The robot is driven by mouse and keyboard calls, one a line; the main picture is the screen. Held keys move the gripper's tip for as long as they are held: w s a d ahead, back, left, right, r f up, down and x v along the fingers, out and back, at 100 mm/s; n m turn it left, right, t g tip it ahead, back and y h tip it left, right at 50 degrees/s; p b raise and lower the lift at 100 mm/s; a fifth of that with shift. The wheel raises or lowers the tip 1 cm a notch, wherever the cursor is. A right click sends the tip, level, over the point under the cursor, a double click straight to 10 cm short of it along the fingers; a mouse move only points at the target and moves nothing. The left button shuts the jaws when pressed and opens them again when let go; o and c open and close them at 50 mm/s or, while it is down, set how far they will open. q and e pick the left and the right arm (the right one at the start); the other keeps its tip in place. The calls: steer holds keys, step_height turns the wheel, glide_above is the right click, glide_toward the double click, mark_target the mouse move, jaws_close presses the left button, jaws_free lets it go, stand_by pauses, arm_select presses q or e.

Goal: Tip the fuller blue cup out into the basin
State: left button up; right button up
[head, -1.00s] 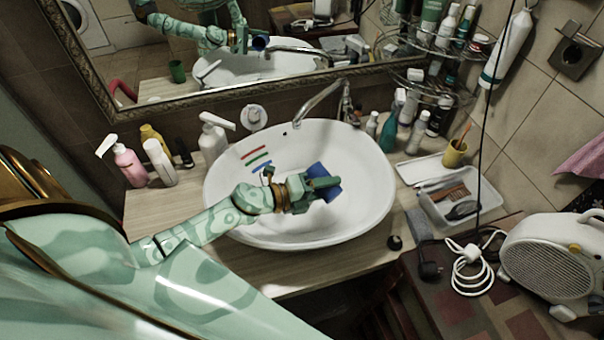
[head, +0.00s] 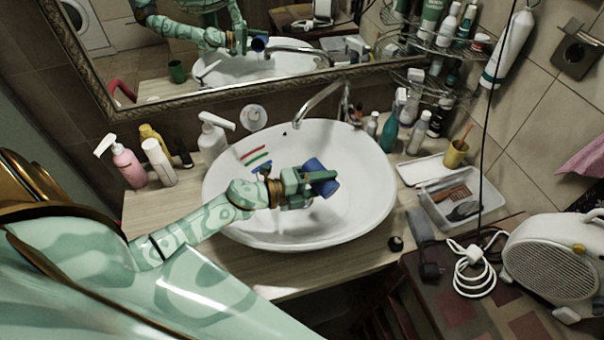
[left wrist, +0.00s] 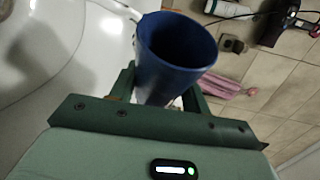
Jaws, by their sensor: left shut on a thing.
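The blue cup (head: 323,179) is held tilted over the white basin (head: 214,205). My left gripper (head: 308,184) is shut on it, its fingers on either side of the cup's wall. In the left wrist view, the cup (left wrist: 172,65) shows its open mouth and dark blue inside between the fingers (left wrist: 160,88); I cannot make out any contents. The mirror also shows the held cup's reflection (head: 259,45). I see no second blue cup. My right gripper is not in view.
The tap (head: 318,100) reaches over the basin's back. Pump bottles (head: 127,163) stand at the left. Several bottles (head: 389,132), a clear tray (head: 460,212) and a yellow cup (head: 455,154) are at the right. A white heater (head: 555,262) sits at lower right.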

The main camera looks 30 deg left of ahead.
arm_select(q)
steer(key=shift+w+a+r+n+h, duration=0.1)
steer(key=shift+a+r+n+h, duration=0.2)
steer(key=shift+r+n+h, duration=0.5)
stand_by(0.8)
